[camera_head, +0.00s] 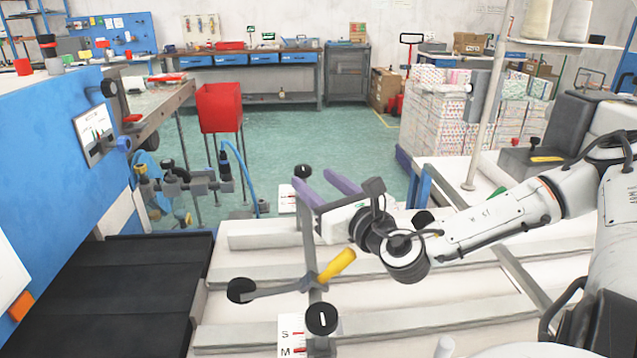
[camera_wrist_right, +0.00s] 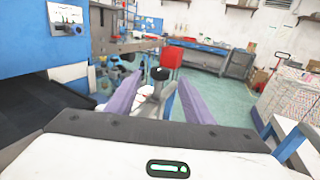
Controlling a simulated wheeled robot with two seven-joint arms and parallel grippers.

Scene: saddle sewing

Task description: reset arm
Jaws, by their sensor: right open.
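My right gripper (camera_head: 326,188) is raised over the white work table (camera_head: 260,285), its purple fingers pointing away to the upper left. In the right wrist view its two purple fingers (camera_wrist_right: 158,100) stand wide apart with nothing between them. A black round knob (camera_wrist_right: 159,74) shows beyond and between the fingertips, apart from them. My left gripper does not show in either view.
A metal bar with a yellow-handled lever (camera_head: 337,265) and black knobs (camera_head: 321,319) stands close to my right gripper. A black belt (camera_head: 120,290) and blue machine (camera_head: 50,160) lie left. A red bin (camera_head: 220,107) stands behind; green floor there is clear.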

